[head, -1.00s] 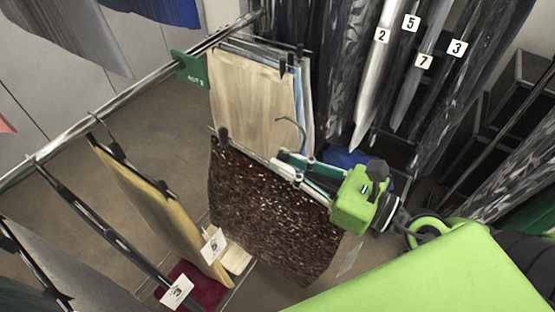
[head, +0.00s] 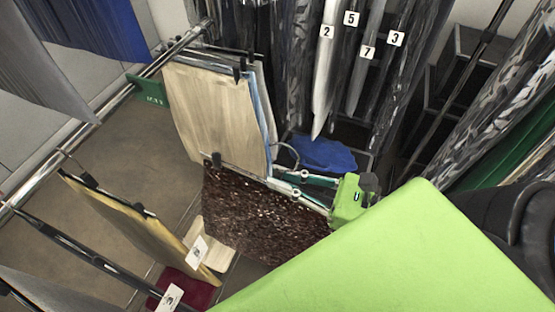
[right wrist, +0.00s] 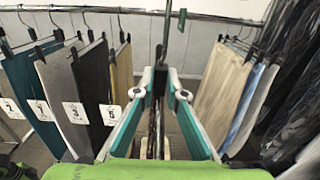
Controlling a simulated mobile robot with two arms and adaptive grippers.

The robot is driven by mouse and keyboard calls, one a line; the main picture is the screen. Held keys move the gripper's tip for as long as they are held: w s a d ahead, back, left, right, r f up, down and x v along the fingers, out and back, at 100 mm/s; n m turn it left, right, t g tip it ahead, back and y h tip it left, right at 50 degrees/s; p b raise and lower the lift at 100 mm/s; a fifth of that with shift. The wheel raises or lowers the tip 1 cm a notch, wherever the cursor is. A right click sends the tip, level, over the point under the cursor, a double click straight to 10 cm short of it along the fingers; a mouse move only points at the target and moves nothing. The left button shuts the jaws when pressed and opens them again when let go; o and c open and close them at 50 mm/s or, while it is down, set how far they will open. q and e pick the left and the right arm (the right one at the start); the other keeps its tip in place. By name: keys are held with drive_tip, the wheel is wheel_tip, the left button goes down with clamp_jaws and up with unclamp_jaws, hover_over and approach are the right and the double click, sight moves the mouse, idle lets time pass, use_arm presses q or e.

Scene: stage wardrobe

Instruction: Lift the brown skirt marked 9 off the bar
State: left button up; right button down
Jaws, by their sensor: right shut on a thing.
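The dark brown, sequined skirt (head: 258,222) hangs tilted from its clip hanger in the head view, below and right of the bar (head: 100,118). Its hanger hook (head: 287,152) is clear of the bar. My right gripper (head: 292,186) is shut on the hanger beside the hook. In the right wrist view the fingertips of this gripper (right wrist: 167,90) close on the hanger, and the skirt (right wrist: 154,130) shows edge-on between the fingers. No number is readable on the skirt. My left gripper is not in view.
Beige and blue skirts (head: 213,115) hang close behind the brown one, right of a green sign (head: 151,98). A yellow skirt (head: 140,232) and other tagged garments hang at left. Dark garment bags (head: 398,75) stand at right. A blue cloth (head: 322,153) lies behind the gripper.

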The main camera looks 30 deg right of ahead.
drive_tip(key=p+v, duration=0.6)
drive_tip(key=v, duration=0.1)
drive_tip(key=shift+s+a+r+p, duration=0.1)
drive_tip(key=shift+a+r+p, duration=0.05)
drive_tip(key=shift+r+p, duration=0.2)
drive_tip(key=p+v, duration=0.3)
drive_tip(key=v, duration=0.3)
drive_tip(key=shift+s+d+f, duration=0.15)
drive_tip(key=shift+s+d, duration=0.1)
drive_tip(key=shift+s, duration=0.05)
drive_tip(key=shift+p+v, duration=0.6)
drive_tip(key=shift+v, duration=0.5)
